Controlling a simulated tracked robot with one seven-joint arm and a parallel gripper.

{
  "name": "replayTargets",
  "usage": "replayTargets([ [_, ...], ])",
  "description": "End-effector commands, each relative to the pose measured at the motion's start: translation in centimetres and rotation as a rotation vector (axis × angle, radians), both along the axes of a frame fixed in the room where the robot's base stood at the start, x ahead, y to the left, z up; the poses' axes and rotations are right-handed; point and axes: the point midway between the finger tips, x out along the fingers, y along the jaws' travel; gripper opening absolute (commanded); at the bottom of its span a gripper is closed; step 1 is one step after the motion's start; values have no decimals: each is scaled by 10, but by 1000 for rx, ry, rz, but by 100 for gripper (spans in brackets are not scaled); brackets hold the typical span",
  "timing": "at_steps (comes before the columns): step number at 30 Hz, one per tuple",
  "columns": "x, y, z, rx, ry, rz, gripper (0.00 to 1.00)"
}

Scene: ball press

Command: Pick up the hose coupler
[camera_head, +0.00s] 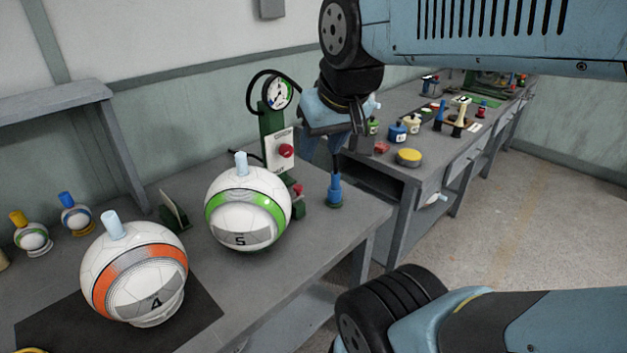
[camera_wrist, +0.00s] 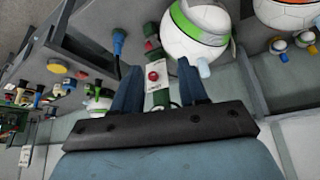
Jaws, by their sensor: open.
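The hose coupler appears to be the small blue upright piece (camera_head: 334,190) in a dark green base near the right edge of the near bench. It also shows in the wrist view (camera_wrist: 119,42), beyond the tip of the finger on the left. My gripper (camera_head: 322,153) is open and empty, above the coupler and apart from it in the head view. In the wrist view its two blue fingers (camera_wrist: 157,72) stand wide apart, with the gauge stand behind the gap.
The green gauge stand (camera_head: 272,130) with a red knob stands close left of my gripper. Ball 5 (camera_head: 247,212) and ball 4 (camera_head: 130,270) rest on the near bench (camera_head: 300,262). A second bench (camera_head: 395,165) at the right holds a yellow disc (camera_head: 409,157) and several small parts.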

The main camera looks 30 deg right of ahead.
Motion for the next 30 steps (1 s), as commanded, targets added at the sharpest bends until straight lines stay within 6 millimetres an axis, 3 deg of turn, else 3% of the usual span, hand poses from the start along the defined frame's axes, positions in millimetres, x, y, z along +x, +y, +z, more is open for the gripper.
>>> replayTargets([
  [5,0,0,0,0,0,0,43],
  [10,5,-2,1,-2,9,0,58],
  [13,18,-2,2,-9,32,-2,58],
  [17,45,-6,1,-21,80,-1,58],
  [23,93,-29,-6,-37,163,11,58],
  [30,150,-63,-29,-46,262,30,58],
])
